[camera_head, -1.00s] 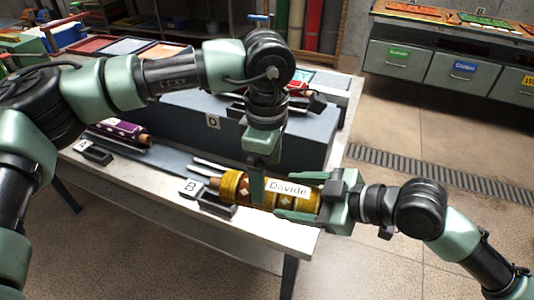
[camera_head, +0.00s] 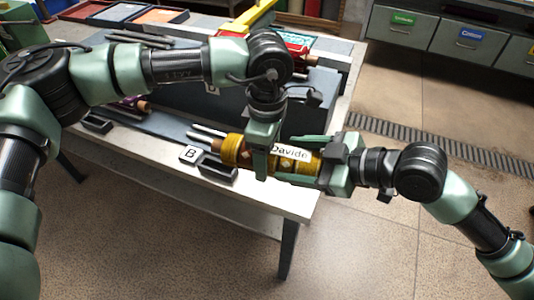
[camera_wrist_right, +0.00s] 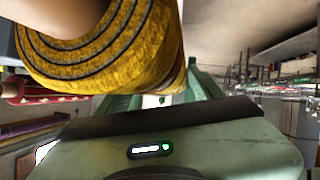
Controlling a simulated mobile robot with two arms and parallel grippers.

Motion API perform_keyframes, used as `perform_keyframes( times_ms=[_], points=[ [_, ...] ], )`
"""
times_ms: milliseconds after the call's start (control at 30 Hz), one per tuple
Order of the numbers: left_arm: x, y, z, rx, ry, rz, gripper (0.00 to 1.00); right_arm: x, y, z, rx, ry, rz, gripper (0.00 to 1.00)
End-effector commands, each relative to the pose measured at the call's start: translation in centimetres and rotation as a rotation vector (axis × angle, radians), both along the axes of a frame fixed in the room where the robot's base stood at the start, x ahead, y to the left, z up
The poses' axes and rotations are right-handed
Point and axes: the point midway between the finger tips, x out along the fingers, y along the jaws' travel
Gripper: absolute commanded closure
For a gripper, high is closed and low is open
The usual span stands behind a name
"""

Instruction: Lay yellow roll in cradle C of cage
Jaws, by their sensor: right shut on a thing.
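The yellow roll (camera_head: 232,150) with a white "Davide" tag is at the table's front edge, behind a dark cradle block (camera_head: 218,170) by label B (camera_head: 188,155). Whether it touches the cradle is unclear. My right gripper (camera_head: 300,160) is shut on the roll's right part; its green fingers also show in the right wrist view (camera_wrist_right: 200,88), beside the roll's spiral end (camera_wrist_right: 95,50). My left gripper (camera_head: 262,162) points down at the roll's middle, one finger in front of it; the other finger is hidden, so its grip is unclear. No label C is visible.
A grey table (camera_head: 250,195) carries another cradle block (camera_head: 97,124) at left and a purple roll (camera_head: 132,107) behind it. My left arm hides much of the table's middle. Drawers (camera_head: 466,48) stand at the back right; the floor at right is clear.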

Motion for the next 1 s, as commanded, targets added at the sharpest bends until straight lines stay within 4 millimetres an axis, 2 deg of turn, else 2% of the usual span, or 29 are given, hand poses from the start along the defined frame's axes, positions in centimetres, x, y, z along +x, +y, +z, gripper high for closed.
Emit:
perform_keyframes(
  times_ms=[33, 67, 100, 133, 200, 633, 767, 1000],
  points=[
    [0.3, 0.1, 0.1, -0.001, -0.009, 0.004, 0.88, -0.4, 0.3, 0.2, 0.006, 0.002, 0.011, 1.0],
    [0.3, 0.1, 0.1, -0.001, -0.009, 0.005, 0.96, -0.4, 0.3, 0.2, 0.006, 0.002, 0.012, 1.0],
    [0.4, 0.1, 0.1, -0.001, -0.01, 0.005, 1.0, -0.5, 0.4, 0.2, 0.007, 0.002, 0.013, 1.0],
    [0.4, 0.0, 0.2, -0.003, -0.013, 0.005, 1.0, -0.5, 0.4, 0.2, 0.007, 0.002, 0.013, 0.28],
    [0.4, 0.0, 0.3, -0.003, -0.013, 0.005, 1.0, -0.5, 0.4, 0.2, 0.007, 0.004, 0.013, 0.09],
    [0.3, 0.0, 0.2, -0.003, -0.009, 0.003, 1.0, -0.6, -0.4, 0.3, 0.003, 0.004, 0.007, 0.08],
    [0.3, 0.0, 0.2, -0.003, -0.009, 0.003, 1.0, -1.3, -2.0, 1.1, -0.001, 0.003, 0.006, 0.08],
    [0.3, 0.0, 0.2, -0.003, -0.008, 0.003, 1.0, -3.2, -6.0, 3.2, -0.002, 0.004, 0.005, 0.08]
  ],
)
